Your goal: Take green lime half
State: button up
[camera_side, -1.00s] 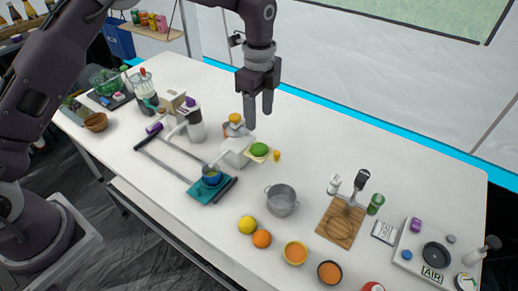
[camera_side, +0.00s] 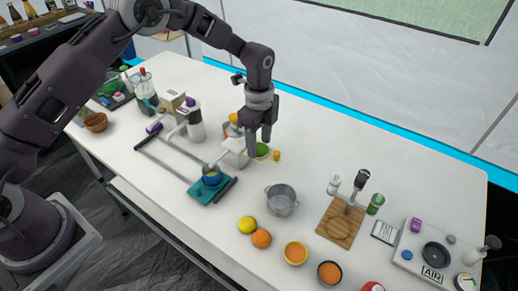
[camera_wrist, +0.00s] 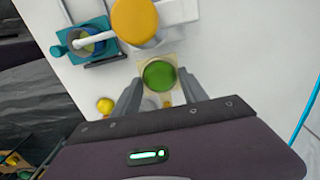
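The green lime half (camera_side: 262,149) lies on a small pale yellow board (camera_side: 275,154), partly hidden by my gripper in the side view. In the wrist view the lime half (camera_wrist: 159,75) shows as a round green shape on the pale board (camera_wrist: 178,61). My gripper (camera_side: 259,138) points down at the lime from above. In the wrist view its two fingers (camera_wrist: 158,92) are apart, one on each side of the lime, with nothing held. I cannot tell how far the fingertips are above the board.
A white juicer with an orange top (camera_wrist: 135,20) stands close beside the board. A metal pot (camera_side: 281,200), a yellow lemon (camera_side: 247,225) and an orange (camera_side: 261,239) are nearer the front. A teal press (camera_side: 209,187) lies left. The table behind the lime is clear.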

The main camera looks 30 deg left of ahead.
aim_at(259, 146)
jog(key=shift+r, duration=0.1)
jog(key=c, duration=0.6)
notch_tip(259, 146, up, 9)
jog(key=shift+f, duration=0.1)
jog(key=shift+c, duration=0.2)
